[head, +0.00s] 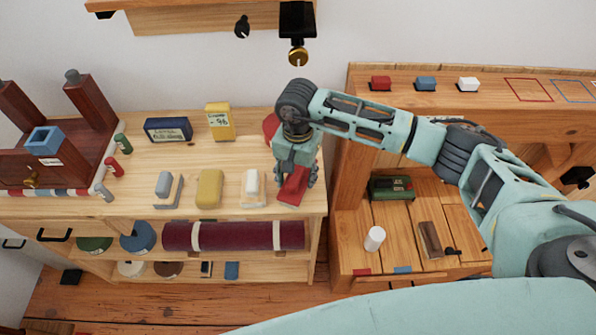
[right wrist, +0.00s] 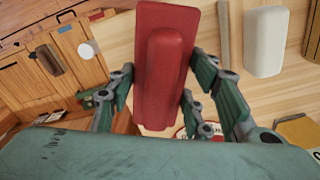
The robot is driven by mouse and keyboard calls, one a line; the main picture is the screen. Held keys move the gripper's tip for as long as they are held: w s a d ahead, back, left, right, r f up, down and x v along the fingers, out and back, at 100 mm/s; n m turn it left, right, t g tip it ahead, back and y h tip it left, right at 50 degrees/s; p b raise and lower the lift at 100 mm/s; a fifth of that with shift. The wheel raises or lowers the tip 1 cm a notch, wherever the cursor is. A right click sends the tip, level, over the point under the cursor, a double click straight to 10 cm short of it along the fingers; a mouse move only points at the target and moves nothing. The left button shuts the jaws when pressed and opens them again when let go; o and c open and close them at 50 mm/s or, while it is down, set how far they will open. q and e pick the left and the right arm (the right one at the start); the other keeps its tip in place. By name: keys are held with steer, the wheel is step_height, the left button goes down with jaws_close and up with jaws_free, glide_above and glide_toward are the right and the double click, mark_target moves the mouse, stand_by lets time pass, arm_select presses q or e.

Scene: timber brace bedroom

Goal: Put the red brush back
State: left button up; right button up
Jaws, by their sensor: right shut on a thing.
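The red brush (head: 293,186) is in my right gripper (head: 297,172), at the right end of the wooden table (head: 235,165). In the right wrist view the red brush (right wrist: 165,65) stands between the green fingers of my right gripper (right wrist: 165,95), which are shut on it. It shows a flat red plate with a raised rounded bar along it. I cannot tell whether it touches the tabletop. My left gripper is not in view.
Left of the brush stand a white block (head: 252,187), a yellow block (head: 209,189) and a grey tool (head: 166,189). A round red thing (head: 270,127) is partly hidden behind my gripper. A lower shelf unit (head: 400,225) stands to the right.

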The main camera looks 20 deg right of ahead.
mark_target(298, 170)
steer(key=shift+f, duration=0.25)
steer(key=o, duration=1.1)
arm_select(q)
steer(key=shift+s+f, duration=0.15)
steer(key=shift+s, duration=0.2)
arm_select(e)
steer(key=shift+r, duration=0.3)
step_height(298, 170, up, 10)
steer(key=shift+r+b, duration=0.2)
steer(key=shift+b, duration=0.9)
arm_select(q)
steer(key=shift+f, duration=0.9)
arm_select(e)
steer(key=shift+r, duration=0.65)
